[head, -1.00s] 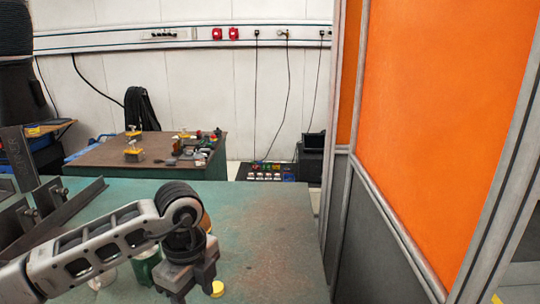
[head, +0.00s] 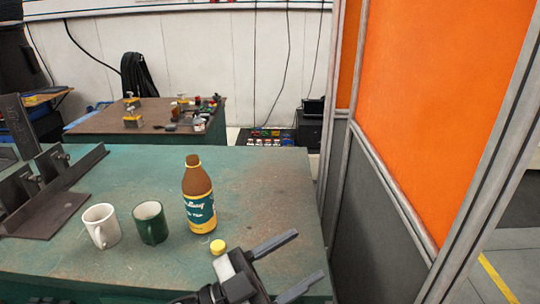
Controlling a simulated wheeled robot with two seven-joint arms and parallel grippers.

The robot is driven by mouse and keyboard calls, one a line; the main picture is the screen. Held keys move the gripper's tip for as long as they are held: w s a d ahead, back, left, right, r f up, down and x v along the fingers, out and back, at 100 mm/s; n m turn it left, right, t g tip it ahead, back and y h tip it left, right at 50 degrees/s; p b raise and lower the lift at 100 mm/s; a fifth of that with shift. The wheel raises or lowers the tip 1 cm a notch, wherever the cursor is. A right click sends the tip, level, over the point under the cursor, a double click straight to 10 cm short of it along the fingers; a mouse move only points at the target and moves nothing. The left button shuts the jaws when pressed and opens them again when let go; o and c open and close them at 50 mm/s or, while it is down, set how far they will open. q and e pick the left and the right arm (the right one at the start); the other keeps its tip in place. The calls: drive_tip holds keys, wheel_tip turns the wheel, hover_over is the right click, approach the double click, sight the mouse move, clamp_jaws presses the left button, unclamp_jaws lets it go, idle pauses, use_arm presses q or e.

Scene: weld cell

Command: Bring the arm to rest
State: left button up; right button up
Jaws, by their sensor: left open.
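My left gripper (head: 309,254) is in the lower middle of the head view, over the front right part of the green table (head: 110,175). Its two dark fingers are spread apart, point right and hold nothing. A brown bottle (head: 199,195) with a teal and yellow label stands upright to the left of the gripper. A small yellow round piece (head: 218,246) lies between the bottle and the gripper. A green mug (head: 151,222) and a white mug (head: 101,226) stand left of the bottle. My right gripper is not in view.
Dark angled metal parts (head: 55,190) lie at the table's left. An orange and grey partition (head: 440,110) rises close by the table's right edge. A second table (head: 100,124) with small tools stands behind. The table right of the bottle is clear.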

use_arm(q)
drive_tip(key=a+f+n+t+y, duration=0.7)
drive_tip(key=a+f+n+y, duration=0.6)
drive_tip(key=f+n+y, duration=0.15)
drive_tip(key=s+a+f+g+y, duration=0.3)
drive_tip(key=s+a+f+g, duration=0.1)
drive_tip(key=s+f, duration=0.5)
wheel_tip(320, 180, down, 3)
drive_tip(key=shift+a+r+n+g, duration=0.2)
drive_tip(key=shift+a+n+g, duration=0.2)
drive_tip(key=shift+n+g, duration=0.1)
